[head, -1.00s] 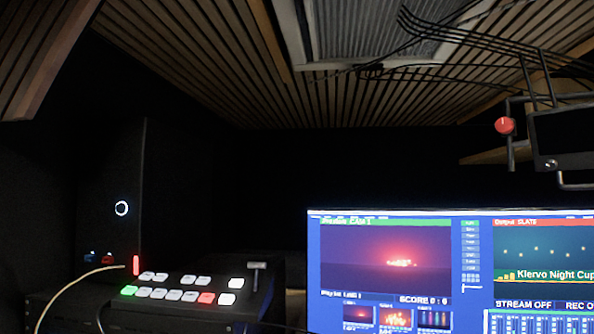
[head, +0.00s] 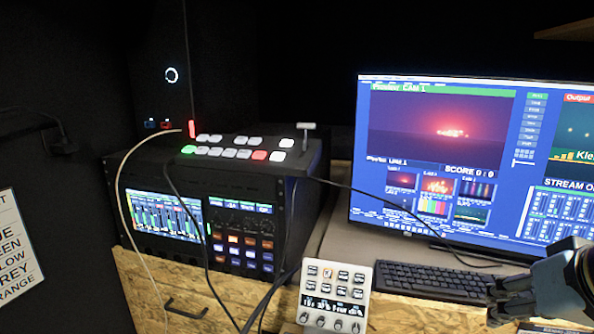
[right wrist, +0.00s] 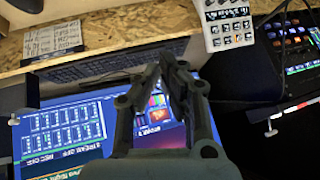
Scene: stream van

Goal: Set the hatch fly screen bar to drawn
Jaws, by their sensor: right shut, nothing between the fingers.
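The ceiling hatch and its fly screen bar are in neither current view; the head view now looks down at the desk. My right gripper (head: 496,300) is at the lower right of the head view, beside the keyboard's right end. In the right wrist view its dark fingers (right wrist: 163,66) are together with nothing between them, in front of the keyboard and monitor. My left gripper is not in view.
A monitor (head: 440,150) stands at the right, with a keyboard (head: 430,278) before it. A black switcher console (head: 300,192) is left of it. A white button pad (head: 335,292) stands at the front. Loose cables (head: 172,262) hang over the wooden desk front.

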